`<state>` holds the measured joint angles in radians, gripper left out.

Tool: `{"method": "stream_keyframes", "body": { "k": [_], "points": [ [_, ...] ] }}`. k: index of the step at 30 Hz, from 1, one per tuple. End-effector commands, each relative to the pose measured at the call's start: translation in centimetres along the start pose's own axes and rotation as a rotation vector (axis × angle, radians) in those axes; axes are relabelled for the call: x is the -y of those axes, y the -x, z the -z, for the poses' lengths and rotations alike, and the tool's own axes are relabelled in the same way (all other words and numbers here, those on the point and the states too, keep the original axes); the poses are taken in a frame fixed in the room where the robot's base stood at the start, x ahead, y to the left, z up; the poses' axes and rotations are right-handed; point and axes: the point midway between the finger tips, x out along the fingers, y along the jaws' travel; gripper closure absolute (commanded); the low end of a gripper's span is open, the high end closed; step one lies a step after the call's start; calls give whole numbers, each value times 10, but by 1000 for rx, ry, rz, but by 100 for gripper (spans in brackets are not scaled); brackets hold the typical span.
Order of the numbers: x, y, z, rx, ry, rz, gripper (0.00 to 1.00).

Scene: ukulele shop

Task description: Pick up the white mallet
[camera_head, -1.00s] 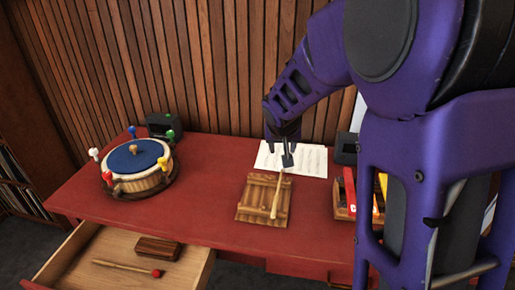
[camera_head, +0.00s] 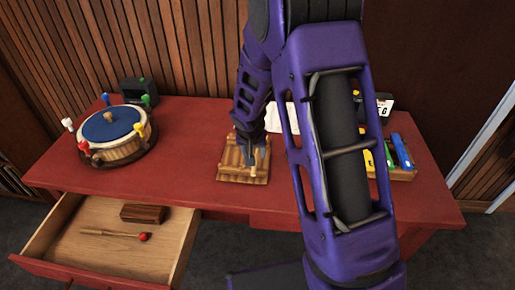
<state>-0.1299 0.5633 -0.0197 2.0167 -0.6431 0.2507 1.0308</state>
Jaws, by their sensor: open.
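A slatted wooden tray (camera_head: 228,176) lies on the red desk, left of my arm. My gripper (camera_head: 252,156) is low over this tray, pointing down, with its fingers apart. The pale-handled mallet that lay across the tray is now mostly hidden behind my gripper. I cannot tell whether the fingers are around it or touching it. A second mallet with a red head (camera_head: 144,237) lies in the open drawer, well away from my gripper.
A blue-topped drum (camera_head: 112,126) with coloured pegs stands at the desk's left, before a dark box (camera_head: 138,90). The drawer (camera_head: 75,266) stands open at the front left with a brown block (camera_head: 143,213). A holder with coloured items (camera_head: 401,151) is at right, partly behind my arm.

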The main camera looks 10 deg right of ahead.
Motion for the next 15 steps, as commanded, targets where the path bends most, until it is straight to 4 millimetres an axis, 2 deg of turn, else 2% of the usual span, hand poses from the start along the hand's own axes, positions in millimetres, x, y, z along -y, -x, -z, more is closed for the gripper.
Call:
{"method": "stream_keyframes", "body": {
  "k": [4, 12, 15],
  "points": [
    [0, -11, -1, 1, 2, -1, 47],
    [-1, -48, -3, 1, 1, -1, 47],
    [-1, -53, -2, 0, 2, 0, 47]
  ]
}}
